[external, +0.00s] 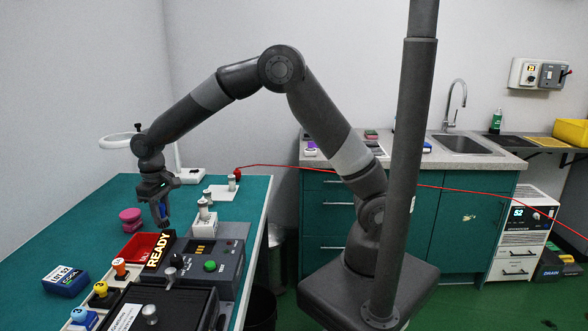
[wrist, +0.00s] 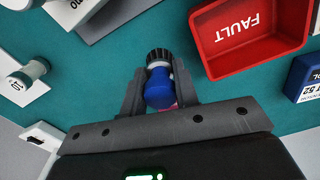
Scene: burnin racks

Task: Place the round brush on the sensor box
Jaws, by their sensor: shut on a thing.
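My gripper (external: 163,219) hangs low over the far part of the green bench. In the wrist view, my gripper (wrist: 160,76) is shut on what looks like the round brush (wrist: 158,92), a blue rounded body with a black ribbed end. The fingers sit on either side of it, and its lower part is hidden by the gripper. I cannot tell for certain which box is the sensor box. A grey device (external: 232,253) with a green button stands right of my gripper, nearer the camera.
The red FAULT tray (wrist: 263,65) lies just beside my gripper; a blue lot box (external: 66,280) is to its left. A black READY sign (external: 158,251), pink round pieces (external: 130,217) and several knobbed bottles stand near. Open green bench (external: 85,225) lies left.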

